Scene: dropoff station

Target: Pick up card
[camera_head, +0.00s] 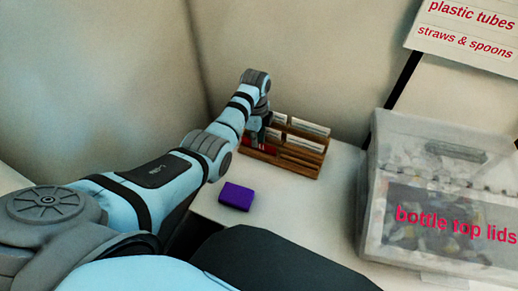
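White cards (310,126) stand in a brown wooden rack (300,163) on the white table. Something red shows at the rack's left end, partly behind my gripper. My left arm comes in from the left, and my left gripper (256,128) is at the rack's left end, among or just in front of the cards there. Its fingertips are small, dark and partly hidden, so I cannot tell whether they are open or hold a card. My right gripper is out of view.
A purple block (237,196) lies on the white table (285,205) in front of the rack. A clear bin (372,215) labelled "bottle top lids" stands at the right. A sign (465,35) hangs at the upper right. Walls close in behind the rack.

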